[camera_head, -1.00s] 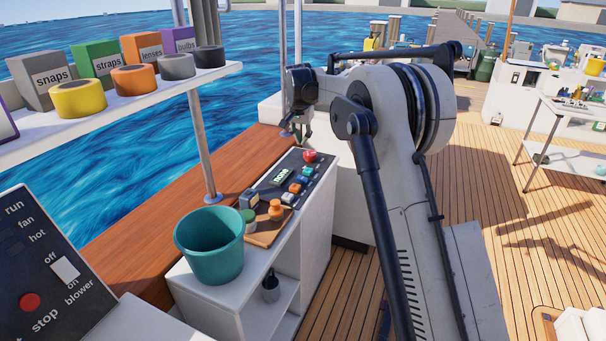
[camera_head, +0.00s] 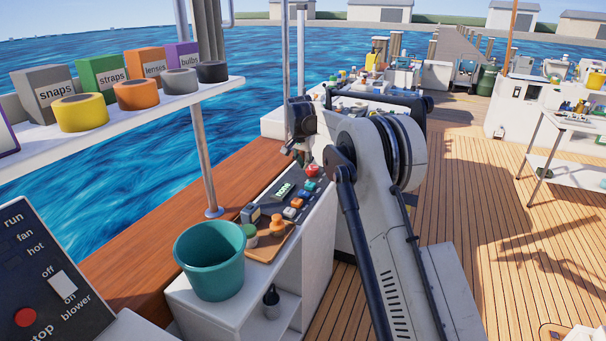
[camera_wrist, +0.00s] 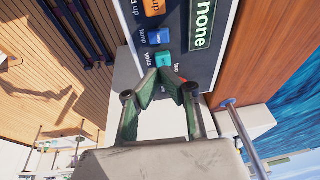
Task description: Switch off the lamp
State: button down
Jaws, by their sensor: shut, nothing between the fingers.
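The dark control panel (camera_head: 289,192) lies on top of the white console and has a green-lit display (camera_head: 284,190) reading "none". A row of buttons runs along it: a teal button (camera_wrist: 164,60), a blue button (camera_wrist: 159,37) and an orange button (camera_wrist: 154,7). A red knob (camera_head: 312,170) sits at the panel's far end. My gripper (camera_wrist: 168,84) is shut and empty, its fingertips near the teal button in the wrist view. I cannot tell whether they touch it. No lamp is clearly identifiable.
A teal bucket (camera_head: 209,262) stands on the console's near end, beside a small tray with an orange object (camera_head: 277,222). A shelf (camera_head: 120,112) with boxes and tape rolls is at left. A metal post (camera_head: 204,160) rises beside the console. The wooden deck (camera_head: 470,230) at right has free room.

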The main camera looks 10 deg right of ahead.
aim_at(303, 192)
jog(key=x, duration=0.3)
jog(key=b+x, duration=0.1)
jog(key=x, duration=0.7)
jog(key=shift+s+a+f, duration=0.15)
jog(key=shift+a+f, duration=0.15)
jog(key=shift+a, duration=0.05)
jog(key=shift+a+f, duration=0.1)
jog(key=shift+f, duration=0.5)
jog(key=shift+a, duration=0.1)
